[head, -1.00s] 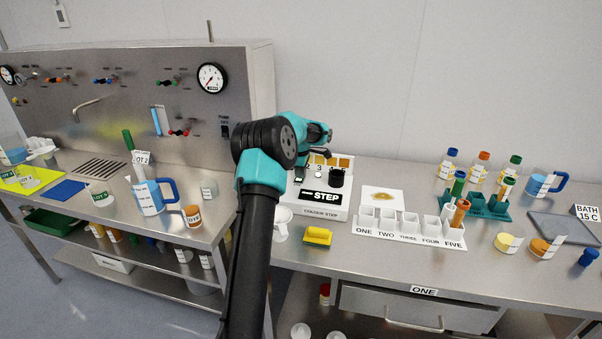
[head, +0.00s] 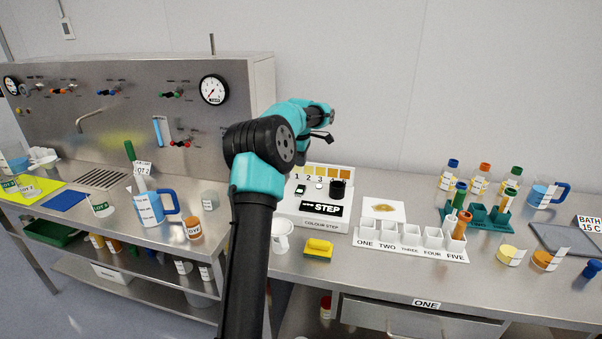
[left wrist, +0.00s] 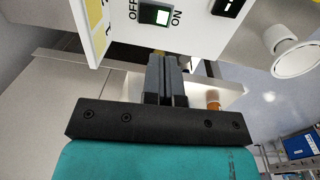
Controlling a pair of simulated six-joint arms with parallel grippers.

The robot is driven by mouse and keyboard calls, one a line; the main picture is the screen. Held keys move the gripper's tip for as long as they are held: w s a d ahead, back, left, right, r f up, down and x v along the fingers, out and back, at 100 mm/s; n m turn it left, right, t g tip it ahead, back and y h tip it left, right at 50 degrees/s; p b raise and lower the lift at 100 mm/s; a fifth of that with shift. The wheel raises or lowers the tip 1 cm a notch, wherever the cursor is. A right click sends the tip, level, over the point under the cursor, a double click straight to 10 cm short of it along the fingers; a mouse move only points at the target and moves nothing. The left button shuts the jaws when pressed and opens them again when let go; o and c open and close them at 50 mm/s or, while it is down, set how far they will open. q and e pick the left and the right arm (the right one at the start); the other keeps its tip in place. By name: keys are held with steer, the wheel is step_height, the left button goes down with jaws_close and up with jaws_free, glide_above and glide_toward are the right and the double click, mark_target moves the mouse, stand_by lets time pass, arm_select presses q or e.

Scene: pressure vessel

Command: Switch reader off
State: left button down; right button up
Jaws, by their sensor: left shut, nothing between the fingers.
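The reader (head: 311,224), a white box marked COLOUR STEP, stands on the bench with a display that reads STEP. Its switch (head: 300,190) is a small dark rocker near the reader's left edge. In the left wrist view the switch (left wrist: 155,14) shows a pale, green-lit face in a black frame, between the words OFF and ON. My left gripper (head: 322,137) is shut and empty, above and behind the reader. In the left wrist view its fingers (left wrist: 167,62) point towards the reader and appear clear of the switch. My right gripper is not in view.
A white labelled rack (head: 410,243) stands to the right.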

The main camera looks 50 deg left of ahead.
mark_target(301, 186)
arm_select(q)
steer(key=shift+s+d+r, duration=0.1)
steer(key=shift+s+r, duration=0.05)
steer(key=shift+r, duration=1.4)
steer(key=shift+w+a+t, duration=0.3)
steer(key=shift+w+a, duration=0.15)
steer(key=shift+a, duration=0.1)
steer(key=f, duration=0.4)
steer(key=w+f, duration=0.1)
steer(key=f, duration=0.4)
steer(key=a+f, duration=0.1)
steer(key=f, duration=0.3)
steer(key=shift+w+f, duration=0.2)
steer(key=shift+f, duration=0.2)
steer(key=shift+a, duration=0.1)
